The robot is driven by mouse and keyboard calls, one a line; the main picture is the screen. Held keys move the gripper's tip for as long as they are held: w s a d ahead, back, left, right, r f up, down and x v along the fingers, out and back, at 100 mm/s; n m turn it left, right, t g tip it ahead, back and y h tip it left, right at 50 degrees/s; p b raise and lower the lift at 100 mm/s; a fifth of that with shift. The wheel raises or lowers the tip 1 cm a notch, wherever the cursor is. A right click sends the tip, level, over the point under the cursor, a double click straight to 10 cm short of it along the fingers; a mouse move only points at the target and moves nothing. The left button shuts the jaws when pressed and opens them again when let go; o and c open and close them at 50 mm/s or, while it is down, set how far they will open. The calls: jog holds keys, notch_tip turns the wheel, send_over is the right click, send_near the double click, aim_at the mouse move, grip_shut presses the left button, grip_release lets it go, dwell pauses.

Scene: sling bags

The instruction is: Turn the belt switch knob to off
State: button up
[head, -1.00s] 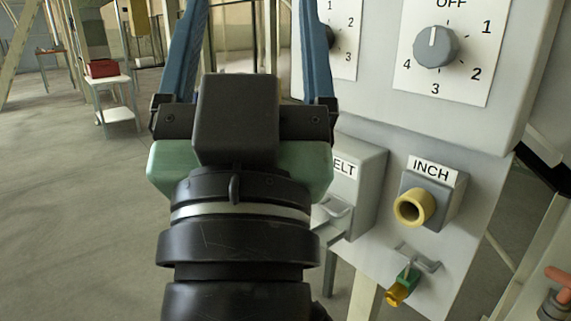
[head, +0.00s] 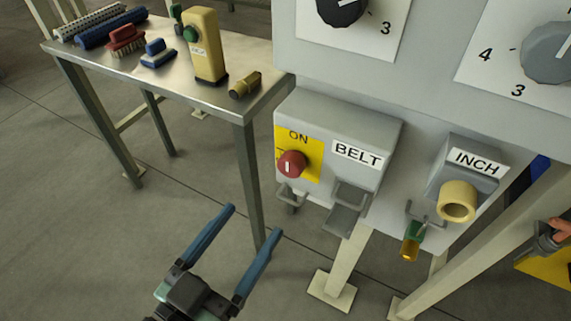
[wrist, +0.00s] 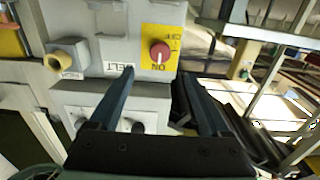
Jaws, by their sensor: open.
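The red belt switch knob (head: 291,164) sits on a yellow plate (head: 314,160) at the left end of the grey BELT box (head: 385,135). Its white mark looks roughly upright, towards the ON label above it. My gripper (head: 253,221) is open and empty, low and to the left of the box in the head view, apart from the knob. In the wrist view the knob (wrist: 160,53) shows upside down with its plate, just beyond and between the blue fingertips (wrist: 157,74). ON and OFF labels show there on opposite sides of the knob.
A yellow INCH socket (head: 457,201) and a green-and-yellow part (head: 411,241) are right of the box. Grey brackets (head: 347,207) hang below it. A metal table (head: 180,70) with brushes and a yellow pendant (head: 205,45) stands at the left. Dial plates are above.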

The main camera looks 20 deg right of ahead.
aim_at(288, 171)
jog(key=x, duration=1.1)
jog(key=shift+w+d, duration=0.25)
jog(key=shift+w, duration=0.05)
grip_shut()
